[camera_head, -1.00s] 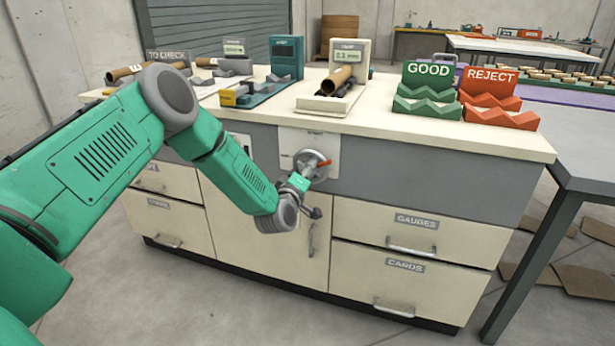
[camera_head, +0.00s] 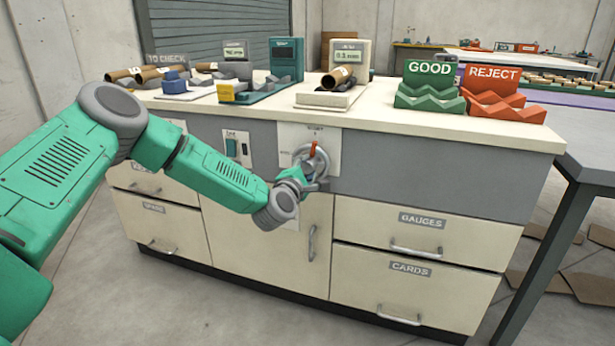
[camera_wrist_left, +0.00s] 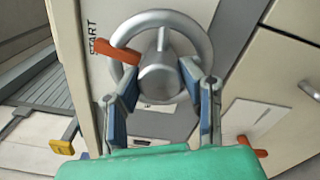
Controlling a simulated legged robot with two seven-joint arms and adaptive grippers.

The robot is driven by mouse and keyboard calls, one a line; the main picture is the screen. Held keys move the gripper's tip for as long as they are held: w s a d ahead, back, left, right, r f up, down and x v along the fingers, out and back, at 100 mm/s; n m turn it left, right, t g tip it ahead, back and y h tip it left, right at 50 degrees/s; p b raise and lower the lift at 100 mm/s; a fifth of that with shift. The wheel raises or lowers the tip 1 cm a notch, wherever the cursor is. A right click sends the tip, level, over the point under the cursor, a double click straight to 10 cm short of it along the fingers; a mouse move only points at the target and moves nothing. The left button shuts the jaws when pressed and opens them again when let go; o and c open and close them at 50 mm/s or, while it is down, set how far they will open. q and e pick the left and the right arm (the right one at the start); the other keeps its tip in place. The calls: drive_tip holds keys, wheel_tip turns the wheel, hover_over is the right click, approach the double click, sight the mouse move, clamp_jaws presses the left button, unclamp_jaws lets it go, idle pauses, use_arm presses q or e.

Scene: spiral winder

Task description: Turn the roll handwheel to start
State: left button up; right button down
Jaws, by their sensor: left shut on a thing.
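The roll handwheel (camera_head: 322,158) is a grey metal wheel on a white panel on the bench front. Its orange pointer (camera_head: 313,149) points up towards small lettering on the panel. In the left wrist view, the orange pointer (camera_wrist_left: 118,51) reaches towards the word START (camera_wrist_left: 96,38), and the wheel rim (camera_wrist_left: 205,38) shows behind it. My left gripper (camera_wrist_left: 160,82) is shut on the handwheel, its two blue-padded fingers on either side of the round hub (camera_wrist_left: 163,72). In the head view, my left gripper (camera_head: 303,178) partly hides the wheel. My right gripper is not in view.
A switch plate (camera_head: 238,148) sits left of the wheel. A cupboard handle (camera_head: 312,243) is just below the gripper, with drawers (camera_head: 425,228) to the right. Gauges, tubes and GOOD (camera_head: 430,88) and REJECT (camera_head: 495,92) racks stand on the bench top (camera_head: 400,122).

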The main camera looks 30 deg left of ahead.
use_arm(q)
drive_tip(key=shift+s+f+n+b, duration=0.15)
drive_tip(key=shift+f+n+b, duration=0.55)
drive_tip(key=shift+n, duration=0.4)
drive_tip(key=shift+r, duration=0.15)
drive_tip(key=o, duration=1)
drive_tip(key=shift+o, duration=0.6)
drive_tip(key=shift+a+r, duration=0.1)
drive_tip(key=shift+r, duration=0.15)
